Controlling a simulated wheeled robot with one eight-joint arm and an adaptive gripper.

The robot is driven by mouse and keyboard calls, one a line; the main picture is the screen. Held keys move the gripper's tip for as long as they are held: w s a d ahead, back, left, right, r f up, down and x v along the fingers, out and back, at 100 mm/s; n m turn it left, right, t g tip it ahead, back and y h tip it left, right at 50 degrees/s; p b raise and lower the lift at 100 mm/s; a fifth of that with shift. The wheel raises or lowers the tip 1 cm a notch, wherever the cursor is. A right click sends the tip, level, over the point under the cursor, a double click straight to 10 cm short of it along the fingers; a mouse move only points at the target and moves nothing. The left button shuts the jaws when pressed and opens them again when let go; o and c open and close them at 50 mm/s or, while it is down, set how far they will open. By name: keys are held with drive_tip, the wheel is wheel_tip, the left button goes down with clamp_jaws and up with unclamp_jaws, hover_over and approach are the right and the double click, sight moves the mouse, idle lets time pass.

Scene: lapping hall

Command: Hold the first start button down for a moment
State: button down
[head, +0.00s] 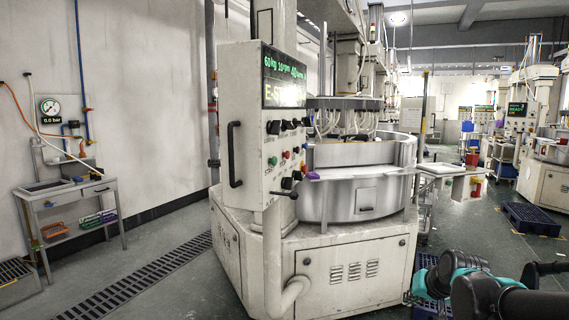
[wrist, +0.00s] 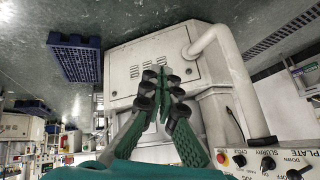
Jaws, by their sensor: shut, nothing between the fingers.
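The lapping machine's control panel (head: 262,120) stands in the middle of the head view. On its lower part are a green button (head: 272,161), a red button (head: 286,155) and several black knobs. The labels are too small to read there, so I cannot tell which is the first start button. In the wrist view the panel (wrist: 290,150) is upside down at lower right, with a red button (wrist: 222,158) and black knobs (wrist: 267,163). My gripper (wrist: 162,75) is shut and empty, pointing at the machine's lower cabinet, apart from the panel. My arm shows at lower right in the head view.
A round steel tub (head: 350,185) sits on the white machine base (head: 335,270). A lever with a black knob (head: 284,194) juts from the panel's foot. A blue pallet (head: 530,218) lies on the floor at right. A small side table (head: 75,190) stands left.

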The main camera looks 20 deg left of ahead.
sight(273, 161)
drive_tip(key=w+a+r+m+t+y, duration=0.1)
drive_tip(key=w+a+r, duration=0.3)
drive_tip(key=a+r, duration=0.7)
drive_tip(key=w+a+r+m+t+y, duration=0.1)
drive_tip(key=w+a+r+y, duration=0.3)
drive_tip(key=a+r, duration=0.6)
drive_tip(key=w+a+r+t+y, duration=0.1)
drive_tip(key=w+a+r, duration=0.4)
drive_tip(key=a+r, duration=0.6)
drive_tip(key=shift+a+r+m+t+y, duration=0.3)
drive_tip(key=shift+r+m+y, duration=0.1)
drive_tip(key=shift+y, duration=0.4)
drive_tip(key=a, duration=0.8)
drive_tip(key=shift+a, duration=0.4)
drive_tip(key=shift+a, duration=0.4)
drive_tip(key=shift+s+a, duration=0.1)
drive_tip(key=shift+a, duration=0.4)
idle(0.7)
